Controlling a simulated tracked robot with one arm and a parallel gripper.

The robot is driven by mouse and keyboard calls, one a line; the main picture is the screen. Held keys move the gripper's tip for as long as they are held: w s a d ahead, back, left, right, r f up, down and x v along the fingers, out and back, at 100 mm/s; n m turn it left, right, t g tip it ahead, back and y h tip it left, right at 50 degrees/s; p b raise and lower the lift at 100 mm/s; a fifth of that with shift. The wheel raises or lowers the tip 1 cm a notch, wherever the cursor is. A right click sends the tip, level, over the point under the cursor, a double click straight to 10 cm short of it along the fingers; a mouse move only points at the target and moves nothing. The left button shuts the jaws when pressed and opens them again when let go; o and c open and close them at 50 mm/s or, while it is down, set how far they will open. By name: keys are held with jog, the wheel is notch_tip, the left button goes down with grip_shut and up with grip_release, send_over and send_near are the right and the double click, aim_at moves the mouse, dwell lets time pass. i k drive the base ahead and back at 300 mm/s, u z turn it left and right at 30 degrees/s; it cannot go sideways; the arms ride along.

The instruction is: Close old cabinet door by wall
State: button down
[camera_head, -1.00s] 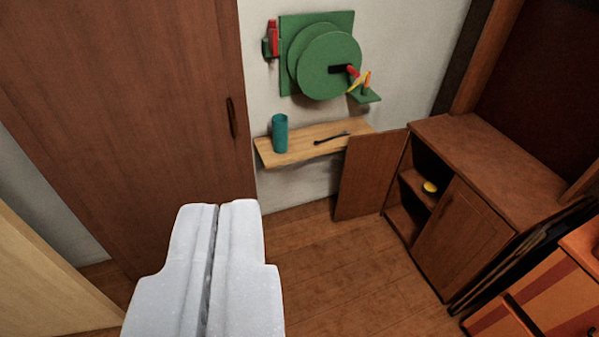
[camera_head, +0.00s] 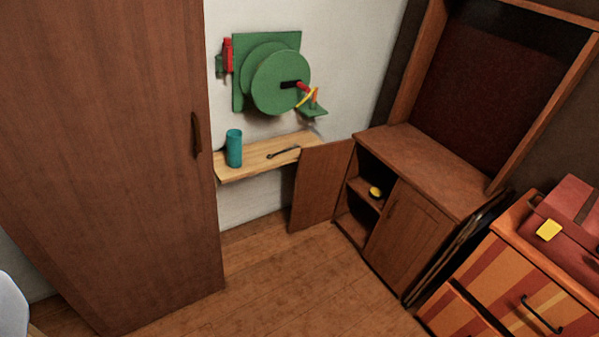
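The old wooden cabinet (camera_head: 408,240) stands by the wall right of centre. Its left door (camera_head: 320,185) is swung wide open toward the wall, showing inner shelves. Its right door (camera_head: 405,235) is shut. A small yellow item (camera_head: 375,192) sits on a shelf inside. Only a white rounded piece of my gripper (camera_head: 12,308) shows at the lower left edge, far from the cabinet. Its fingers are cut off by the frame, so I cannot see whether they are open or shut.
A tall brown wardrobe (camera_head: 110,150) fills the left. A wall shelf (camera_head: 255,160) holds a teal cup (camera_head: 234,148), below a green wall device (camera_head: 280,80). An orange striped drawer unit (camera_head: 500,275) stands at the lower right. The wooden floor (camera_head: 270,280) in front of the cabinet is clear.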

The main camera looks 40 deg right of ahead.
aim_at(321, 170)
jog(key=z, duration=0.35)
jog(key=i, duration=1.25)
jog(key=z, duration=0.7)
jog(key=i, duration=0.5)
jog(key=z, duration=0.15)
